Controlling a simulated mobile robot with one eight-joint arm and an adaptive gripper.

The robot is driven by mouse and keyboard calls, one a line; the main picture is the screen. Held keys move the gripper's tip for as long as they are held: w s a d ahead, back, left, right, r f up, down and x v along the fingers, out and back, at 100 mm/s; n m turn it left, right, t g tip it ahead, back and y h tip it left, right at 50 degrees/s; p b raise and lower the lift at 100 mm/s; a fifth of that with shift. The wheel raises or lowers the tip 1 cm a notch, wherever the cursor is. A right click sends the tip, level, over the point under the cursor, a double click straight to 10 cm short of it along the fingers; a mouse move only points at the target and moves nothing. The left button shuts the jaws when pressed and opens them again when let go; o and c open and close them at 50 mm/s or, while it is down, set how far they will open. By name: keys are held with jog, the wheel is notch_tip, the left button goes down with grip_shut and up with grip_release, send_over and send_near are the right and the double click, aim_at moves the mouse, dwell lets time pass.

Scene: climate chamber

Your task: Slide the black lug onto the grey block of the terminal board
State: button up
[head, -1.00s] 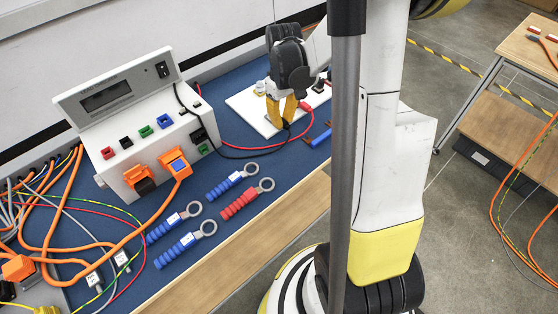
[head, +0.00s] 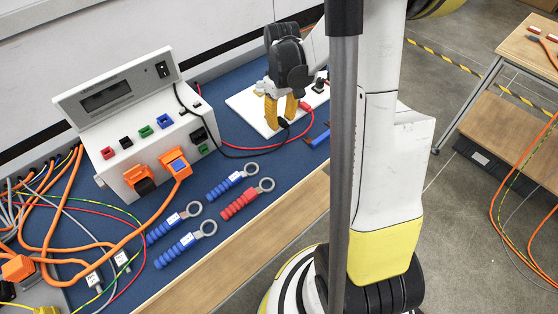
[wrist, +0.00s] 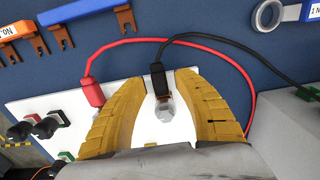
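The black lug (wrist: 158,80), on its black cable, lies between my gripper's fingers in the wrist view. Its metal end meets the grey block (wrist: 164,108) on the white terminal board (wrist: 28,104); I cannot tell how fully it is seated. My gripper (wrist: 160,82) is open, with a yellow finger on each side of the lug and a gap to both. In the head view, my gripper (head: 281,124) is low over the terminal board (head: 244,101), and the lug (head: 284,123) shows dark by the fingertips. A red lug (wrist: 93,92) sits at the board to the left.
The red cable (wrist: 205,48) and black cable (wrist: 262,65) loop close around my fingers. A white instrument (head: 140,140) stands left on the blue bench. Blue tools (head: 231,183) and a red one (head: 247,199) lie in front.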

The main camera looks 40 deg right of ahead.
notch_tip(320, 180, up, 12)
dwell(0.6)
dwell(1.5)
